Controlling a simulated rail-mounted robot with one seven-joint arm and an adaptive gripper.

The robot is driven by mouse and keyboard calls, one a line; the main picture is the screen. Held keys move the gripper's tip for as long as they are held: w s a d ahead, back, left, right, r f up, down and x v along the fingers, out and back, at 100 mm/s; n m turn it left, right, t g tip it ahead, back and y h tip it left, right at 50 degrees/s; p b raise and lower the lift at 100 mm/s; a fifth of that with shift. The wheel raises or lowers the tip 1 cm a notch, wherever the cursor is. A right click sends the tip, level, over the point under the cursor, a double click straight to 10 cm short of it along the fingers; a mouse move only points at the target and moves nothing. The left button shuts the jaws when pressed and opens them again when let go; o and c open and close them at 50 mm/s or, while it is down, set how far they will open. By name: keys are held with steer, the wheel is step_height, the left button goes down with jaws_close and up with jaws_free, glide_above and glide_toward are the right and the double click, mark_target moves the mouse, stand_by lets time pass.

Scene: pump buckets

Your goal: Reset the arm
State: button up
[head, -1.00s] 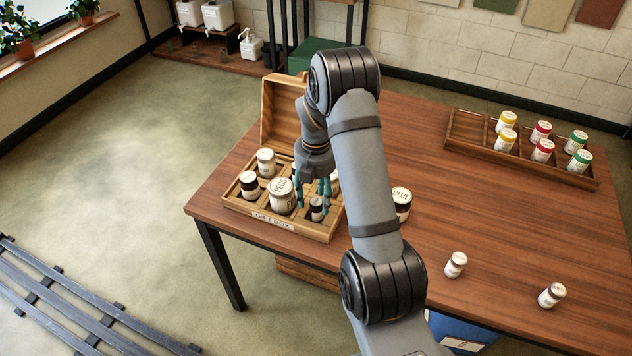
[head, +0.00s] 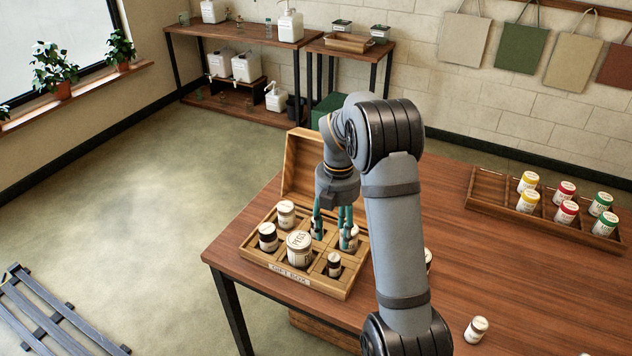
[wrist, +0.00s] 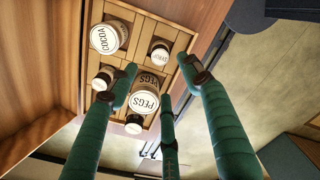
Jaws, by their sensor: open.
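My gripper (head: 333,225) has green fingers, spread open and pointing down over the back part of the wooden gift box (head: 289,274). The fingers partly hide jars there, and I cannot tell whether they touch them. A large PEGS jar (head: 299,248) stands front centre in the box. A small dark jar (head: 334,264) stands in the front right compartment. Another dark jar (head: 268,237) and a white-lidded jar (head: 286,213) stand at the left. In the wrist view, a COCOA jar (wrist: 109,36) and the PEGS jar (wrist: 145,101) show beyond the spread fingers (wrist: 165,85).
The box's open lid (head: 300,165) stands up behind the gripper. A wooden rack (head: 484,190) with several coloured-lid jars is at the table's back right. A small white jar (head: 476,329) stands near the front edge. The table (head: 450,260) between them is mostly clear.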

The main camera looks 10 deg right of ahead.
mark_target(334, 256)
step_height(334, 256, down, 12)
steer(key=shift+s+f, duration=0.1)
steer(key=shift+f, duration=0.15)
steer(key=r, duration=0.2)
steer(key=shift+w+r, duration=0.2)
steer(key=shift+r, duration=0.1)
steer(key=shift+s+r, duration=0.1)
steer(key=shift+r, duration=0.5)
